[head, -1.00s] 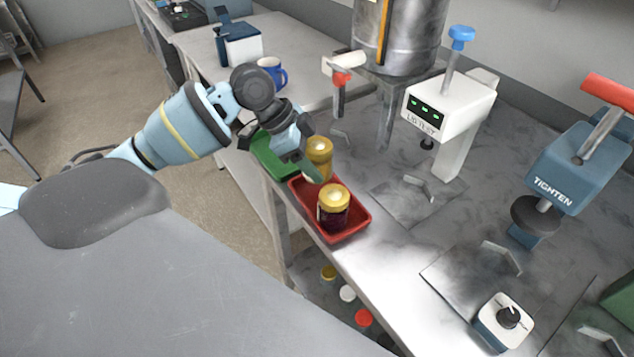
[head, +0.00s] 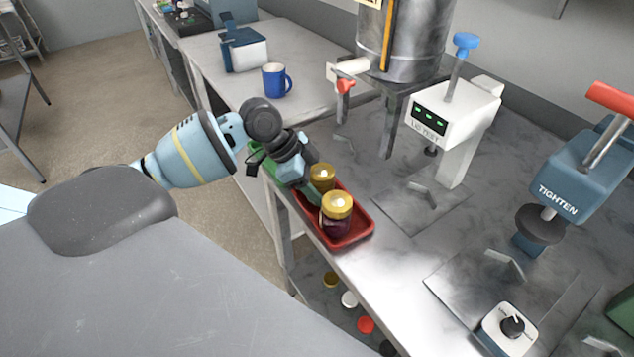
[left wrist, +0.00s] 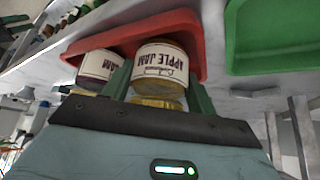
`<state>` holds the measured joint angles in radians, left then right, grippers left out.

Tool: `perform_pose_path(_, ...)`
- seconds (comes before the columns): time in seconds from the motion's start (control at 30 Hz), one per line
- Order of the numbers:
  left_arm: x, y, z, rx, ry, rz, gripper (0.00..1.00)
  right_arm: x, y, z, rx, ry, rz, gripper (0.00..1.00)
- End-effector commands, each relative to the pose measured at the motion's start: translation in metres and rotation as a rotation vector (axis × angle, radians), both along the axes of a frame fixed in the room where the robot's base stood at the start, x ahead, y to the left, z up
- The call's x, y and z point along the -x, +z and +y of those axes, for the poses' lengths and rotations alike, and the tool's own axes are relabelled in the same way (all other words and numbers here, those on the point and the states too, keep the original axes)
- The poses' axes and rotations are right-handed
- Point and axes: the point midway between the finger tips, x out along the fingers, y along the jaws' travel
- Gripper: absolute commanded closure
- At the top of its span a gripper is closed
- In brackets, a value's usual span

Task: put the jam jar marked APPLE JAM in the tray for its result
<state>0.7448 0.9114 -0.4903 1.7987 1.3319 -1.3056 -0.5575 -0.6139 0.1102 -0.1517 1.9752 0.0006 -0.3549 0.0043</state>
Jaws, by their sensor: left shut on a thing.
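The jar marked APPLE JAM (left wrist: 163,62) is pale with a gold lid and shows upside down between the fingers of my left gripper (left wrist: 158,92). In the head view my left gripper (head: 312,186) is shut on this jar (head: 322,178) at the far end of the red tray (head: 352,240). I cannot tell whether the jar touches the tray floor. A second, dark jam jar (head: 336,215) with a gold lid stands upright in the red tray's near half. The green tray (left wrist: 265,40) is empty where it shows; my arm partly hides it in the head view.
The lid tester (head: 452,115) with green lights, the tighten press (head: 570,175) and a steel tank (head: 403,40) stand on the bench. A blue mug (head: 274,80) is on the table behind. Loose lids (head: 349,299) lie below the bench edge.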

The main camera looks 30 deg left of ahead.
Motion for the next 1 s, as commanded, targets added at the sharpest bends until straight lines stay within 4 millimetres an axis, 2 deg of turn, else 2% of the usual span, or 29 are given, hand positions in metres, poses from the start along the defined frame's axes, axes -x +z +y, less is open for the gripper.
perform_pose_path(0.07,0.000,-0.002,0.000,0.001,0.001,-0.002,0.82,0.000,0.000,0.000,0.001,0.001,0.001,0.64)
perform_pose_path(0.1,0.000,-0.003,0.000,0.000,0.000,0.000,0.41,0.000,0.000,0.000,0.002,0.001,0.001,0.64)
perform_pose_path(0.17,0.000,-0.003,0.000,0.000,0.000,0.000,0.34,0.000,0.000,-0.001,0.002,0.002,0.001,0.64)
perform_pose_path(0.43,0.000,-0.002,0.000,0.000,0.000,0.000,0.34,0.000,0.000,-0.003,0.009,0.011,0.000,0.64)
perform_pose_path(0.57,0.001,0.004,0.002,0.000,0.001,-0.001,0.34,0.000,0.000,-0.003,0.009,0.011,-0.002,0.64)
perform_pose_path(0.67,0.004,0.016,0.009,-0.002,0.001,-0.002,0.34,-0.001,0.001,-0.003,0.009,0.011,-0.003,0.64)
perform_pose_path(1.0,0.023,0.072,0.040,-0.002,0.001,-0.002,0.34,-0.003,0.003,-0.002,0.006,0.006,-0.010,0.64)
